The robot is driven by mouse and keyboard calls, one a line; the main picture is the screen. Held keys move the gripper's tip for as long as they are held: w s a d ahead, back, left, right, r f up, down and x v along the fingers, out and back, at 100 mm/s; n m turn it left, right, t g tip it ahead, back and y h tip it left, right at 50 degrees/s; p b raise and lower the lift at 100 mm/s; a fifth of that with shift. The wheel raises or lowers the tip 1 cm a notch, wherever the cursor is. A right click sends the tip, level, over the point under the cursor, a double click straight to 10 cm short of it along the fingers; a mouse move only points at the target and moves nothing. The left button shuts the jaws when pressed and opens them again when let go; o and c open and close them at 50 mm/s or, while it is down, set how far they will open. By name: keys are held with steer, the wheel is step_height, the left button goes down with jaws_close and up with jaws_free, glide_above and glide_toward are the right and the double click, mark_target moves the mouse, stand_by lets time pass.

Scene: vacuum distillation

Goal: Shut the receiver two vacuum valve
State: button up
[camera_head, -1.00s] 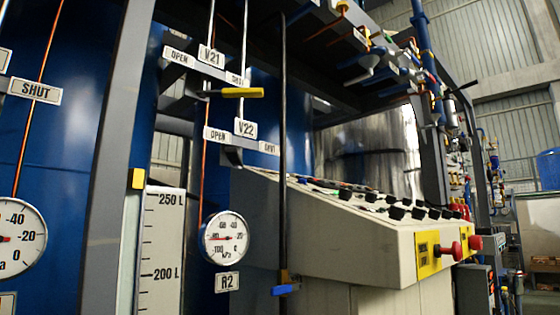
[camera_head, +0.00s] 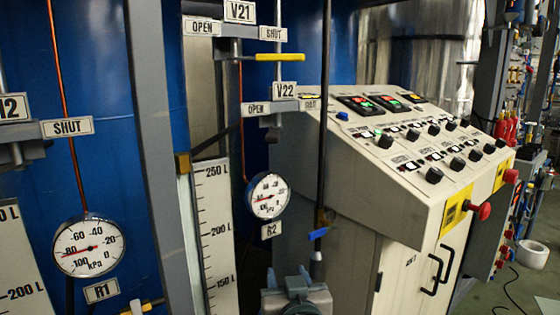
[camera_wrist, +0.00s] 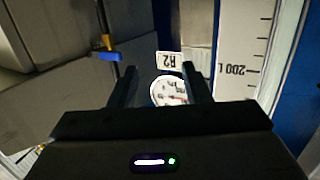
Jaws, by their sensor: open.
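The V21 plate (camera_head: 239,11) and its yellow lever (camera_head: 280,57) are near the top in the head view. The lever lies level and points right, below that valve's SHUT label (camera_head: 273,33). The V22 plate (camera_head: 285,91) is lower, between its OPEN label (camera_head: 255,109) and a SHUT label (camera_head: 310,104); I cannot make out its lever. The R2 gauge (camera_head: 269,196) hangs below. My gripper (camera_wrist: 160,75) is open in the wrist view, its two dark fingers apart. The R2 gauge (camera_wrist: 169,92) shows beyond them, upside down, with nothing held.
A control console (camera_head: 390,180) with knobs and red buttons stands right of the valves. A black upright pipe with a blue lever (camera_head: 318,234) runs before it. A level scale (camera_head: 217,235) and grey post (camera_head: 155,150) stand left. Floor shows at lower right.

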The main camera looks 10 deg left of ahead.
steer(key=s+a+r+t+p, duration=0.1)
steer(key=s+r+t+p, duration=0.15)
steer(key=r, duration=0.45)
steer(key=s+a+r+t+p, duration=0.1)
steer(key=r+p, duration=0.3)
steer(key=r, duration=0.3)
steer(key=m+t+h+p, duration=0.2)
steer(key=t+p, duration=0.1)
steer(key=p, duration=0.2)
glide_toward(273, 132)
steer(key=shift+m+h, duration=0.3)
steer(key=shift+h, duration=0.1)
steer(key=p+x, duration=0.4)
steer(key=x, duration=0.5)
steer(key=shift+a, duration=0.1)
steer(key=shift+w+r+p, duration=0.15)
steer(key=shift+w+p, duration=0.25)
steer(key=shift+w, duration=0.2)
steer(key=shift+a, duration=0.1)
jaws_close()
